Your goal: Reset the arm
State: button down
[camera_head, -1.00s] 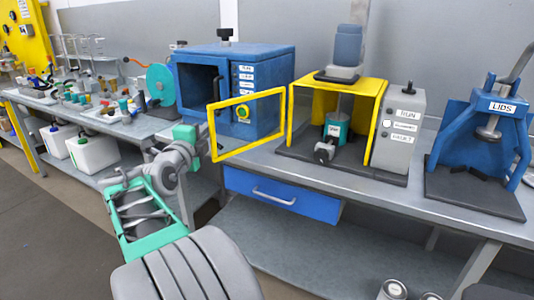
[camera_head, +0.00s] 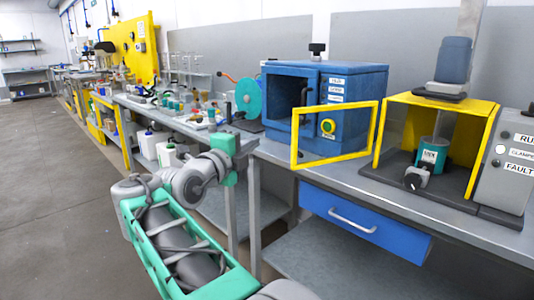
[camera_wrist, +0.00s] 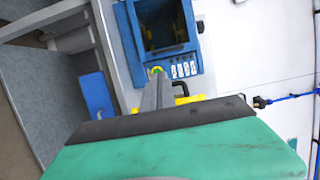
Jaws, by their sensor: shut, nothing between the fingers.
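My arm reaches up from the lower middle of the head view, with its green link bent at the front of the bench. My gripper (camera_head: 246,149) is a small green and grey shape, held in the air left of the blue chamber machine (camera_head: 352,90). In the wrist view, my gripper (camera_wrist: 157,80) shows as grey fingers close together beyond the green body, with nothing between them. The fingers point toward the blue machine (camera_wrist: 194,68), which looks sideways there. The gap between the fingertips and the machine is hard to judge.
The yellow-framed door (camera_head: 335,160) projects in front of the blue machine. The drum machine (camera_head: 437,137) stands right of it. Jugs stand on the lower left shelf. Open floor (camera_head: 50,190) lies at left.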

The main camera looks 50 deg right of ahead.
jog(key=w+a+f+n+t+y+p, duration=0.2)
jog(key=w+a+n+y+p, duration=0.25)
jog(key=a+n+p, duration=0.35)
jog(key=w+a+f+n+t+y+p, duration=0.1)
jog(key=w+a+n+t+y+p, duration=0.15)
jog(key=a+n+y+p, duration=0.4)
jog(key=s+a+f+n+g+y+p, duration=0.2)
jog(key=s+a+n+p, duration=0.3)
jog(key=a+n, duration=0.5)
jog(key=s+a+f+n+g+y+p, duration=0.2)
jog(key=s+a+f+n+y+p, duration=0.2)
jog(key=s+a+n, duration=0.4)
jog(key=a+n+p, duration=0.1)
jog(key=a, duration=0.4)
jog(key=shift+f+n+g+y, duration=0.2)
jog(key=shift+n+g+y, duration=0.1)
jog(key=shift+n+g, duration=0.05)
